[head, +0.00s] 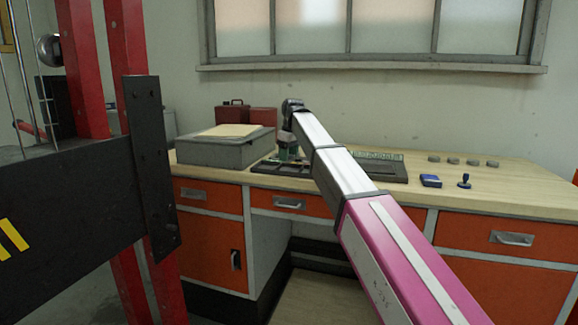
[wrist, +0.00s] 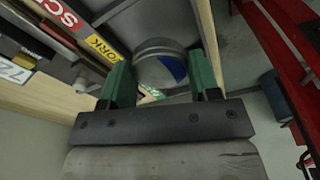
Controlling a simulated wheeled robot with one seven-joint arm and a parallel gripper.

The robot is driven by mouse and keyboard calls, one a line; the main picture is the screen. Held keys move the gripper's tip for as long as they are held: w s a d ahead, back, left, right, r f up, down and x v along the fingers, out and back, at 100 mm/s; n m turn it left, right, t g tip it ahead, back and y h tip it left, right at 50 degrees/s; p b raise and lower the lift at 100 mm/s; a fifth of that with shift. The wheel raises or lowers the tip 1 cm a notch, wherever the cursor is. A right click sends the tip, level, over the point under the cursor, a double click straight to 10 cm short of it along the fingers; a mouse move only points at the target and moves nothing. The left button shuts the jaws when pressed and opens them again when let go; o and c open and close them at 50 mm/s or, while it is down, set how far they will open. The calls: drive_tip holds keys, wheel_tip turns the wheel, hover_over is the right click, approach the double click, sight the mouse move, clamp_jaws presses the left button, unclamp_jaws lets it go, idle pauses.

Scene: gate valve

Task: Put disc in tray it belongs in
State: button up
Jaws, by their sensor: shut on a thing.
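My gripper (head: 287,150) is over the left part of the bench, close above the dark trays (head: 296,171). In the wrist view its green fingers (wrist: 163,78) are shut on a round grey metal disc (wrist: 152,68). At the left of the wrist view are trays with a red label (wrist: 58,12) reading "SC", a yellow label (wrist: 103,46) ending in "ORK", and a partly cut-off white label (wrist: 16,72). Their contents are hard to make out.
A grey box (head: 222,152) with paper on it stands left of my gripper. A dark tray (head: 398,177) lies right of my arm. Several grey discs (head: 453,161), a blue pad (head: 430,181) and a stamp (head: 465,181) lie further right. A red and black frame (head: 145,160) stands at left.

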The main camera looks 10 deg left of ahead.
sight(292, 156)
drive_tip(key=shift+w+f, duration=0.15)
drive_tip(key=shift+w, duration=0.1)
drive_tip(key=shift+f, duration=2)
drive_tip(key=shift+f, duration=0.15)
drive_tip(key=o, duration=0.9)
drive_tip(key=shift+c, duration=0.2)
drive_tip(key=r, duration=0.4)
drive_tip(key=d+r, duration=0.1)
drive_tip(key=r, duration=0.7)
drive_tip(key=shift+s+d+r, duration=0.1)
drive_tip(key=shift+s+d, duration=0.1)
drive_tip(key=shift+s, duration=0.1)
drive_tip(key=shift+s, duration=0.1)
